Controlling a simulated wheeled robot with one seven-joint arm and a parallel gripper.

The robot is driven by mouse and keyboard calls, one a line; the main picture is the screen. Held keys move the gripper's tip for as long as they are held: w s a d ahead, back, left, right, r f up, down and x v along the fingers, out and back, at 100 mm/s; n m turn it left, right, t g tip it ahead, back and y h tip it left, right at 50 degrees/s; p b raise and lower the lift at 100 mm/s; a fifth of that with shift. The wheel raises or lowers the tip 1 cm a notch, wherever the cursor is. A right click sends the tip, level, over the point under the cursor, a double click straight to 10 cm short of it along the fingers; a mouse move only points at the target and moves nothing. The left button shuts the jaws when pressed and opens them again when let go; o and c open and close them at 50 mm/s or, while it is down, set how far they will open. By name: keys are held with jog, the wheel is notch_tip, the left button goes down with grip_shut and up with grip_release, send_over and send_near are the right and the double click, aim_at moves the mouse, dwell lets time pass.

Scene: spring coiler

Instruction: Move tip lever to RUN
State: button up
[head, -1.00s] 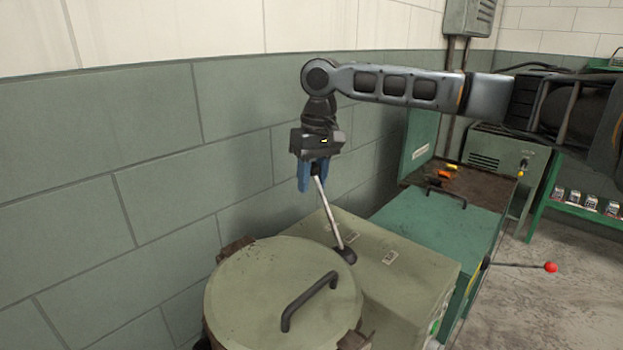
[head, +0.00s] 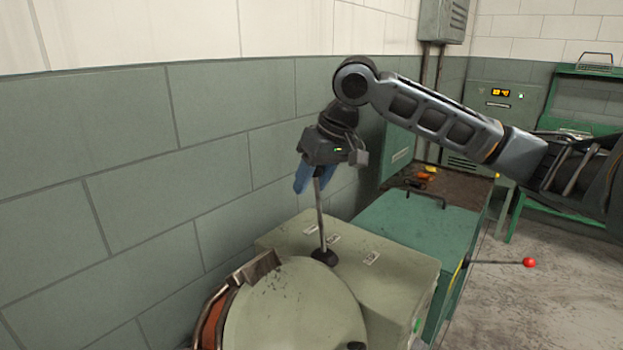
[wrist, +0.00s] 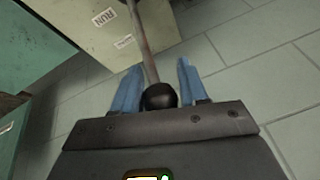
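The tip lever (head: 320,215) is a thin metal rod rising from a black boot on the pale green box (head: 288,237). In the head view it stands nearly upright, its top tilted slightly left. Its black knob (wrist: 160,96) sits between the blue fingers of my gripper (wrist: 160,82). The fingers are spread on either side, with a gap visible at the right; contact on the left is unclear. In the head view my gripper (head: 314,180) is at the lever's top. A RUN label (wrist: 104,17) is on the box at upper left in the wrist view.
A round lidded drum (head: 290,315) stands in front of the box. A teal cabinet (head: 425,235) with a red-knobbed lever (head: 529,262) is to the right. The tiled wall (head: 130,200) runs close behind. Floor is open at the right.

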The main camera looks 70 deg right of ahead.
jog(key=shift+o, duration=1.3)
jog(key=shift+r, duration=0.15)
jog(key=v, duration=0.7)
jog(key=shift+r+b, duration=0.3)
jog(key=shift+s, duration=0.2)
